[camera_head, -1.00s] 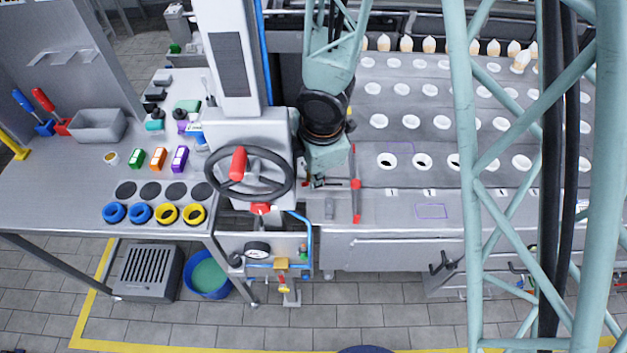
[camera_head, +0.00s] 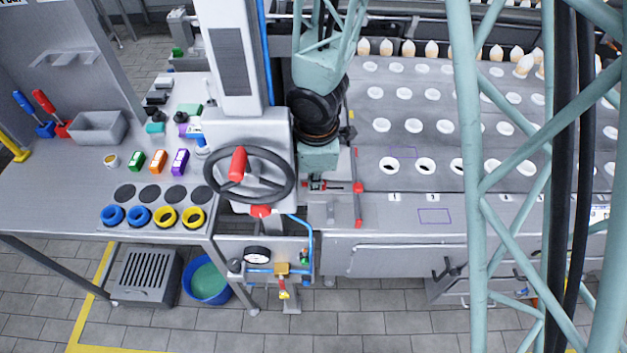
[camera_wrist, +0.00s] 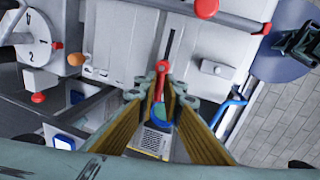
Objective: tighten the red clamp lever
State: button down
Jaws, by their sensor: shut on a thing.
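The red clamp lever (camera_wrist: 161,82) shows in the wrist view as a short red handle with a rounded end. It stands between my gripper's fingertips (camera_wrist: 161,97), whose yellow-brown pads close in on it from both sides. My gripper is shut on it. A blue ring shows just below the lever, between the fingers. In the head view my arm's dark wrist joint hangs over the metal bench, right of the black handwheel (camera_head: 249,178), and hides most of my gripper. Small red parts show beneath it, too small to tell apart.
A bar with red ends (camera_head: 358,222) lies right of my gripper. A grey block (camera_wrist: 218,69) sits close by on the bench. A blue pipe (camera_wrist: 226,112) and a white dial (camera_wrist: 30,40) are near. The holed tray plate (camera_head: 415,105) spreads to the right.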

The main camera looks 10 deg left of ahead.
jog(key=shift+d, duration=0.2)
jog(key=c, duration=2.8)
grip_release()
jog(key=shift+w+d, duration=0.1)
jog(key=shift+d, duration=0.1)
jog(key=shift+a, duration=0.15)
jog(key=shift+a+r, duration=0.1)
jog(key=shift+r, duration=0.2)
jog(key=shift+s+d+r, duration=0.1)
jog(key=shift+s+r, duration=0.3)
jog(key=shift+r, duration=1.5)
jog(key=shift+s+d+r, duration=0.1)
jog(key=shift+s+r, duration=0.3)
jog(key=shift+r, duration=1.55)
jog(key=shift+s+d+r, duration=0.1)
jog(key=shift+s+r, duration=0.3)
jog(key=shift+r, duration=1.5)
jog(key=shift+d, duration=0.1)
